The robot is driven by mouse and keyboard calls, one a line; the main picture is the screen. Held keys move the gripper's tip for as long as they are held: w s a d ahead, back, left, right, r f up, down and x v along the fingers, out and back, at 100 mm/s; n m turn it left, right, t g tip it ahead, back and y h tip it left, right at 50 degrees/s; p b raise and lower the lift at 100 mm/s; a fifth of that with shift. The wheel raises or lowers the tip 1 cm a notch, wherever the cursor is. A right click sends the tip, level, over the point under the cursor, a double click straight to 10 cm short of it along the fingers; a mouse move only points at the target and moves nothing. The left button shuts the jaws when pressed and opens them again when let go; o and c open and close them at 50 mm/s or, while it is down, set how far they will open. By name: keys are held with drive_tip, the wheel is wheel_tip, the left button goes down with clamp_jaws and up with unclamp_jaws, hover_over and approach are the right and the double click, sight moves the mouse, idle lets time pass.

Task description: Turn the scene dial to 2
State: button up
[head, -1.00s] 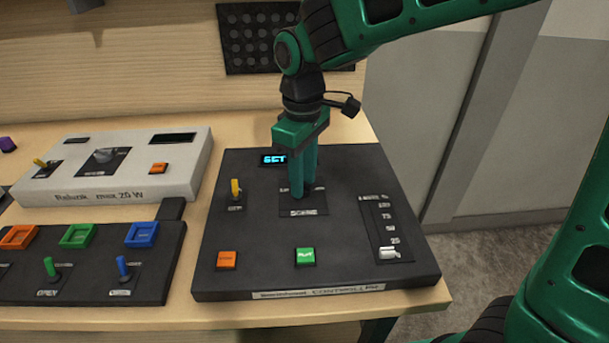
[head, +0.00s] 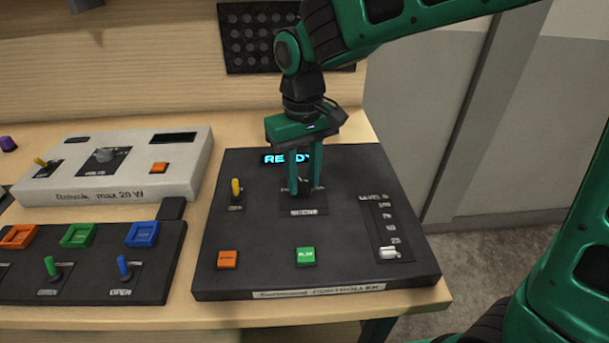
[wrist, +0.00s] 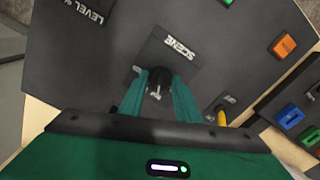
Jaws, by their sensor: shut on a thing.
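The black controller box (head: 340,250) stands on the wooden table, with a display (head: 285,158) that reads READY. My gripper (head: 303,188) points down over the scene dial's plate (head: 310,211).
On the same box are a yellow toggle (head: 236,188), an orange button (head: 227,259), a green button (head: 305,257) and a white level slider (head: 388,253). A white power unit (head: 120,170) and a switch panel (head: 95,270) stand to the left.

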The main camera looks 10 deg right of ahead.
sight(303, 181)
drive_tip(key=shift+w+r, duration=0.1)
drive_tip(key=shift+w, duration=0.1)
drive_tip(key=o, duration=1)
drive_tip(key=shift+o, duration=0.2)
drive_tip(key=shift+s, duration=0.1)
wheel_tip(303, 181, up, 11)
drive_tip(key=shift+f, duration=0.2)
